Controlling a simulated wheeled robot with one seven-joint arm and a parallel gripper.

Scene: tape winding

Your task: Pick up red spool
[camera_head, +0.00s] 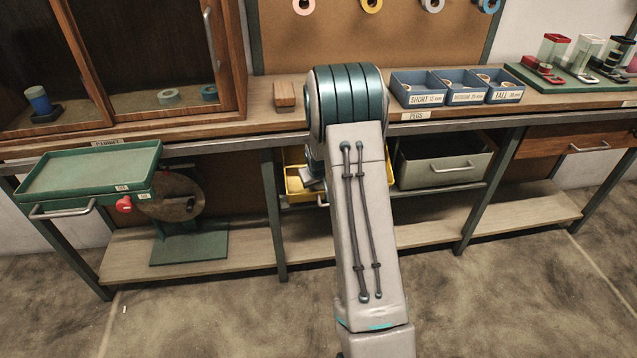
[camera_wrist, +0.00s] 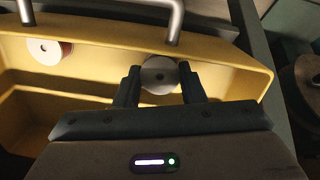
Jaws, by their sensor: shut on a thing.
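In the wrist view, my gripper (camera_wrist: 160,71) is shut on a round spool (camera_wrist: 158,84) with a pale face and a dark centre hole. The spool's rim colour is hard to see between the fingers. It is at the yellow bin (camera_wrist: 225,112), near the handle side. A second spool (camera_wrist: 45,50), with a pale face and a reddish rim, sits in the bin to the left. In the head view, the yellow bin (camera_head: 293,188) shows under the bench, and my arm hides much of it and the spools.
A metal handle (camera_wrist: 175,20) spans the bin's edge close to my fingers. A grey drawer bin (camera_head: 440,170) stands to the right. A green tray (camera_head: 90,172) juts out at left, near a round wooden disc on a green stand (camera_head: 190,245).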

